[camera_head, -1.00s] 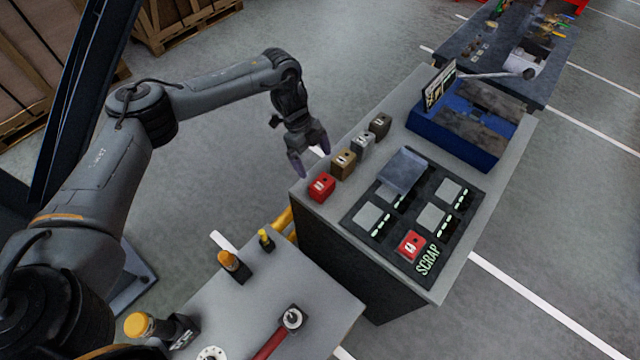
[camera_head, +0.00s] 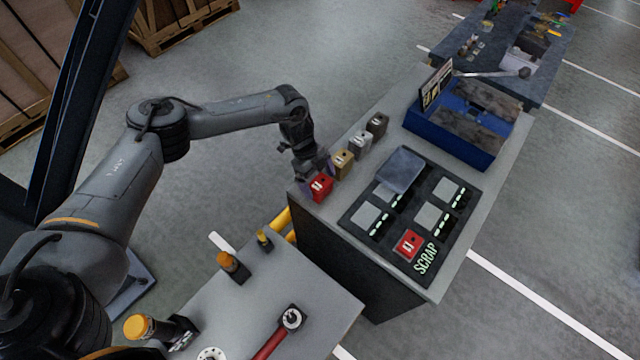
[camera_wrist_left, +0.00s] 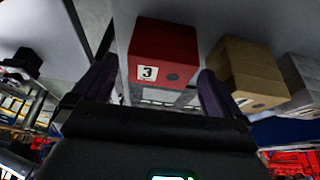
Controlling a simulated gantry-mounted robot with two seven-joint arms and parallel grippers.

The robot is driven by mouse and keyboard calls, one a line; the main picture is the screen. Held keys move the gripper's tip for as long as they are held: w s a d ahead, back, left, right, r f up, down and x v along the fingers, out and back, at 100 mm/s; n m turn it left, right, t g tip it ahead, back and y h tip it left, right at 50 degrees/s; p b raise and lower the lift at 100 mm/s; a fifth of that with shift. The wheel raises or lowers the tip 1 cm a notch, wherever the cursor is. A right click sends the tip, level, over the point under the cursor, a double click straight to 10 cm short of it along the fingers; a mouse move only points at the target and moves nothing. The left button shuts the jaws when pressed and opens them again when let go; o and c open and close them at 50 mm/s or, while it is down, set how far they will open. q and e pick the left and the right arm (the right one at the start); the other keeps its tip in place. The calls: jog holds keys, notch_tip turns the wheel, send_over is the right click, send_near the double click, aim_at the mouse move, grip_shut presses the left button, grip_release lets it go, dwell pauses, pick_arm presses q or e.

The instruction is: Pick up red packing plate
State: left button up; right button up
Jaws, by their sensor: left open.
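A red block (camera_head: 320,188) with a white label stands at the near left corner of the grey bench. In the left wrist view this red block (camera_wrist_left: 165,52) shows its label "3" and lies in line with the gap between my fingers. My left gripper (camera_head: 309,170) is open, right behind and beside the red block in the head view. Whether the fingers touch it cannot be told. A second red block (camera_head: 408,246) sits in the black tray (camera_head: 375,245) near the word SCRAP. My right gripper is not in view.
A tan block (camera_head: 342,163), a silver block (camera_head: 360,145) and a dark brown block (camera_head: 377,124) stand in a row beyond the red one. A blue box (camera_head: 450,146) is at the bench's far end. A lower table (camera_head: 250,310) holds yellow-capped parts.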

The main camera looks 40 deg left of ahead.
aim_at(320, 182)
pick_arm(q)
jog(key=c, duration=1.4)
jog(key=shift+r, duration=0.15)
jog(key=shift+r, duration=0.4)
jog(key=r, duration=0.3)
jog(key=shift+w+d+r, duration=0.15)
jog(key=shift+d+r, duration=0.05)
jog(key=shift+r, duration=0.05)
jog(key=w+d+r, duration=0.3)
jog(key=d+r, duration=0.3)
jog(key=d, duration=0.4)
jog(key=shift+d+r+b, duration=0.3)
jog(key=shift+d, duration=0.1)
